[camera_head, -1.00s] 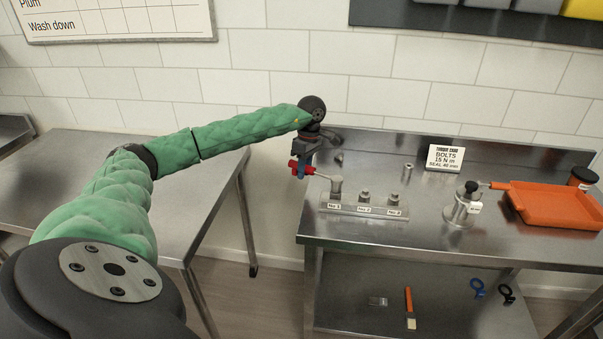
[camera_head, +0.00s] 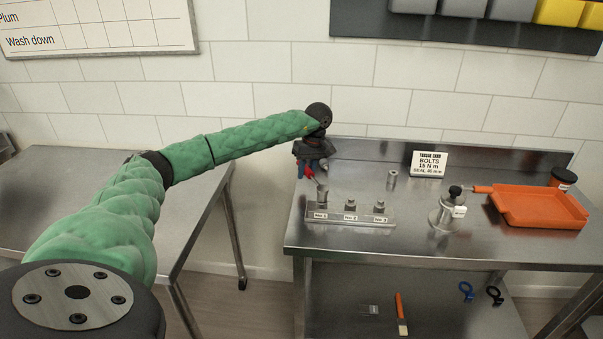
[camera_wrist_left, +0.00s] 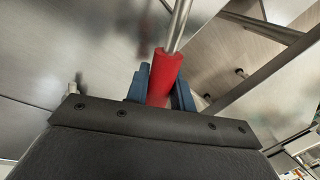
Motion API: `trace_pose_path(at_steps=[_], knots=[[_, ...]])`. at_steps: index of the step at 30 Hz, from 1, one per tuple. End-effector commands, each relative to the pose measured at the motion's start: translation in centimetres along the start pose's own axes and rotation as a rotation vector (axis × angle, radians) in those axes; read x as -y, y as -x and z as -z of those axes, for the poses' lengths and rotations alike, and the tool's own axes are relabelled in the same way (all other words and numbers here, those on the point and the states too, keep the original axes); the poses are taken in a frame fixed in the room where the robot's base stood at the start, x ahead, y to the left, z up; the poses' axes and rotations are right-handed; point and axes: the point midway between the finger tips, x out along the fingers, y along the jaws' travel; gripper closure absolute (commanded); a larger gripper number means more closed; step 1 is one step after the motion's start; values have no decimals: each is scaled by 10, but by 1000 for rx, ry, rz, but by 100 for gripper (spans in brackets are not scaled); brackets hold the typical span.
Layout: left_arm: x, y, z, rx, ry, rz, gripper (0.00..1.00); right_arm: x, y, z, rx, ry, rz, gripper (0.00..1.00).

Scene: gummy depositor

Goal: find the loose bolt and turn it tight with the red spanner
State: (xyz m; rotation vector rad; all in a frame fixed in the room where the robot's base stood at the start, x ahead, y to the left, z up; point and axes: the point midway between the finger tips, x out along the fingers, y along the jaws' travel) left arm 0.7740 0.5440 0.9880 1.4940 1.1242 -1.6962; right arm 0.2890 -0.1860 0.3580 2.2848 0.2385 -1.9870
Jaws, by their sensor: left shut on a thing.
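My left gripper (camera_head: 311,170) is at the left end of the steel bench, shut on the red handle of the spanner (camera_head: 309,172). In the left wrist view the red spanner (camera_wrist_left: 164,78) sits between the blue fingers (camera_wrist_left: 160,85), its steel shaft running out of the top of the picture. In the head view the shaft slopes down to the right toward bolt No.1 (camera_head: 322,199); I cannot tell if the head touches it. Bolts No.2 (camera_head: 350,205) and No.3 (camera_head: 380,206) stand beside it on the bolt block (camera_head: 336,219). Which bolt is loose does not show. My right gripper is not in view.
A torque card (camera_head: 429,164), a small metal cylinder (camera_head: 392,180), a steel device with a black knob (camera_head: 446,212), an orange tray (camera_head: 540,207) and a dark jar (camera_head: 563,177) stand on the bench. A brush (camera_head: 400,312) lies on the lower shelf.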

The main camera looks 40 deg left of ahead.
Motion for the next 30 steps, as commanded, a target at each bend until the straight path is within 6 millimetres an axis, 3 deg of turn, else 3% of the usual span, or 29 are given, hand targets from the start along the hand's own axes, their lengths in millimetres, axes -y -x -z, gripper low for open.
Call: trace_pose_path(at_steps=[30], knots=[[5,24,0,0,3,-2,100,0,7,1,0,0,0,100]])
